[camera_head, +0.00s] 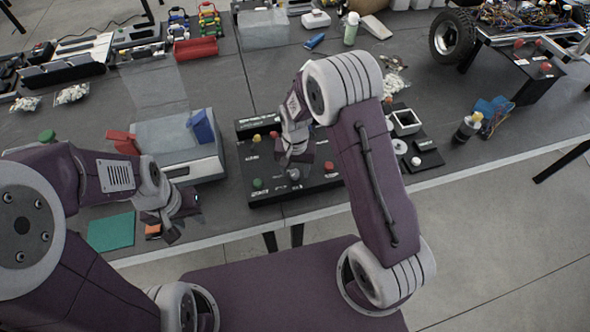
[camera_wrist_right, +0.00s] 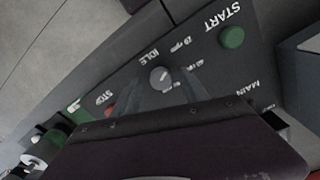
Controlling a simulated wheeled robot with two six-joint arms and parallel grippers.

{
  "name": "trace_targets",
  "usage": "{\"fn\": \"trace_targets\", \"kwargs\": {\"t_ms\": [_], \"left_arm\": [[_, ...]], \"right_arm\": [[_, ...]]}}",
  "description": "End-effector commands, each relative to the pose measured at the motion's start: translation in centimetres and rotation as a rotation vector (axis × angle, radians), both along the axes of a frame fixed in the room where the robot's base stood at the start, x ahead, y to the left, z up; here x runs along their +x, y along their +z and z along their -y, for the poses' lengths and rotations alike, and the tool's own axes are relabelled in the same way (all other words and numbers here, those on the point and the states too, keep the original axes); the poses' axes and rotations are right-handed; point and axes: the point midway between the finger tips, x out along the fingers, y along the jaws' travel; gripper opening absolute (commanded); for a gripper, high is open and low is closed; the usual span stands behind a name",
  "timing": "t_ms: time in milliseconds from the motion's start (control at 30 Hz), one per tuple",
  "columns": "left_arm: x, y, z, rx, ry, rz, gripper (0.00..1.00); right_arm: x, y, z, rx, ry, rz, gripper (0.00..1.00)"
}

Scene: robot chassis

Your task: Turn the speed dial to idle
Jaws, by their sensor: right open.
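The black control panel (camera_head: 268,196) lies on the table in front of me. Its grey speed dial (camera_head: 294,174) sits between a green button (camera_head: 257,183) and a red button (camera_head: 329,166). The right wrist view shows the dial (camera_wrist_right: 160,76) with IDLE printed beside it and rpm marks around it; its pointer is too small to read surely. My right gripper (camera_head: 292,158) is open just above the panel, its fingers (camera_wrist_right: 160,95) spread on either side below the dial in that view, apparently not gripping it. My left gripper (camera_head: 168,226) looks open and empty near the table's front edge.
In the right wrist view, the green START button (camera_wrist_right: 232,37) and red STOP button (camera_wrist_right: 109,110) flank the dial. A grey box (camera_head: 190,160) with red and blue parts stands left of the panel. A black tray (camera_head: 420,150) lies right of it.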

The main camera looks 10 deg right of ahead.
Motion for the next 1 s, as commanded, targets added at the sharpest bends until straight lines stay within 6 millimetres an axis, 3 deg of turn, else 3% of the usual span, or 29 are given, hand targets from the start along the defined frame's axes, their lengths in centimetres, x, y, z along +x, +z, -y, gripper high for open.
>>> {"fn": "trace_targets", "kwargs": {"t_ms": [267,433,467,767,1000], "left_arm": [[-0.01,0.0,0.0,0.0,0.0,0.0,0.36],[-0.01,0.0,0.0,0.0,0.0,0.0,0.36],[-0.01,0.0,0.0,0.0,0.0,0.0,0.36],[0.0,0.14,0.0,0.0,0.0,0.0,0.36],[-0.01,0.62,0.0,0.0,0.0,0.0,0.36]], "right_arm": [[0.01,-0.25,0.0,0.0,0.0,0.0,0.49],[0.02,-0.22,-0.02,0.001,0.0,0.0,0.02],[0.02,-0.22,-0.02,0.0,0.0,0.0,0.0],[0.0,-0.13,0.0,0.0,0.024,0.0,0.0],[-0.02,-0.03,-0.01,0.0,0.152,-0.001,0.0]]}}
